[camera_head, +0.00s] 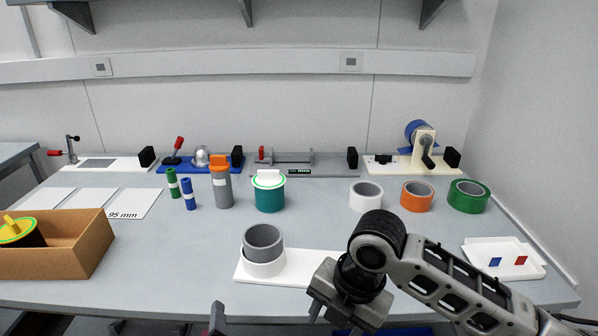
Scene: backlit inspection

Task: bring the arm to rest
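My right arm comes in from the lower right, and its gripper (328,312) hangs over the table's front edge, just right of a white board (311,266). I see nothing held in it, but the angle hides how far apart its fingers are. A grey part at the bottom edge, left of centre, looks like the tip of my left gripper (217,319); the rest of it is out of frame. A grey ring (262,238) sits in or on a white ring (264,266) at the board's left end.
A cardboard box (85,244) stands at left. Tape rolls in white (366,196), orange (416,196) and green (468,196) stand at right, behind a white tray (504,258). A grey bottle (222,188) and teal canister (269,196) stand mid-table. Fixtures line the back.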

